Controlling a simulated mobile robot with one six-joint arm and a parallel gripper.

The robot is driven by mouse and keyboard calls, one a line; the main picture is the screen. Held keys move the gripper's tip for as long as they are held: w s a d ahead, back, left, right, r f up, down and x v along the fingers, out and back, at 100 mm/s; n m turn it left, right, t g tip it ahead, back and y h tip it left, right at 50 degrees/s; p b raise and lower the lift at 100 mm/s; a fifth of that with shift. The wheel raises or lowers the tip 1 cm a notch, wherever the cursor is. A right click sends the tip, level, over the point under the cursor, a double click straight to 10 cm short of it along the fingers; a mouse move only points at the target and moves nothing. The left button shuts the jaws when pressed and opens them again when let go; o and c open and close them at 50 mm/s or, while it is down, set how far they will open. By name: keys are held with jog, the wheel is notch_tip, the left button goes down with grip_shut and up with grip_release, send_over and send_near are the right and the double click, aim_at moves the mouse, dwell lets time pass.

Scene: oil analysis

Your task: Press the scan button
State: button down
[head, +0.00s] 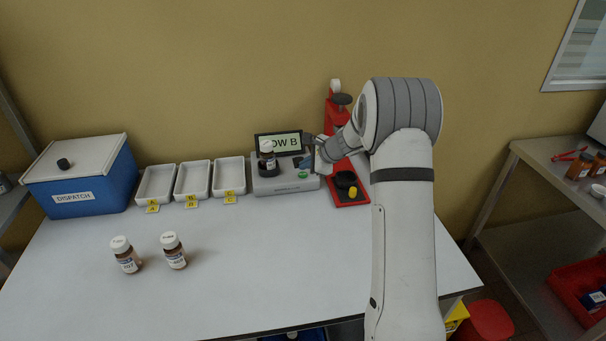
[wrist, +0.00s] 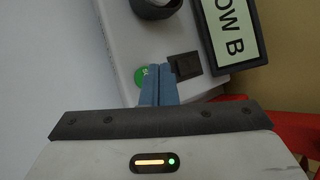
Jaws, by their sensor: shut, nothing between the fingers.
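The analyser (head: 272,187) stands at the back of the table; its pale body also shows in the wrist view (wrist: 117,47). Its green scan button (head: 304,175) is on the front right part of the top. In the wrist view the green button (wrist: 140,77) shows partly beside my fingertips, which cover some of it. My gripper (head: 303,164) is shut and empty, its blue fingers together; they also show in the wrist view (wrist: 159,68). I cannot tell whether the tips touch the button. The lit screen (head: 282,144) ends in "OW B".
Three white trays (head: 192,196) and a blue dispatch box (head: 92,191) are to the left. Two bottles (head: 173,258) (head: 129,263) stand on the table; its front middle is clear.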

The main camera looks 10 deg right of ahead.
aim_at(306, 175)
jog(key=shift+r+p, duration=1.45)
jog(key=shift+r, duration=0.95)
jog(key=s+a+r+n+g+h, duration=0.15)
jog(key=s+r+n, duration=0.4)
jog(key=s, duration=0.55)
jog(key=s+a+r+n+g, duration=0.1)
jog(key=s+a+r+n, duration=0.25)
jog(key=s+r, duration=0.45)
jog(key=s+d+n+h, duration=0.1)
jog(key=s+n, duration=0.2)
jog(key=s, duration=0.5)
jog(key=s+d+f+n+h, duration=0.1)
jog(key=s+d+n+h, duration=0.1)
jog(key=s, duration=0.6)
jog(key=s+d+f+n+g+h, duration=0.1)
jog(key=s+n, duration=0.3)
jog(key=s, duration=0.4)
jog(key=shift+s+d+n+h, duration=0.15)
jog(key=shift+d+n+h, duration=0.05)
jog(key=shift+n+h, duration=0.15)
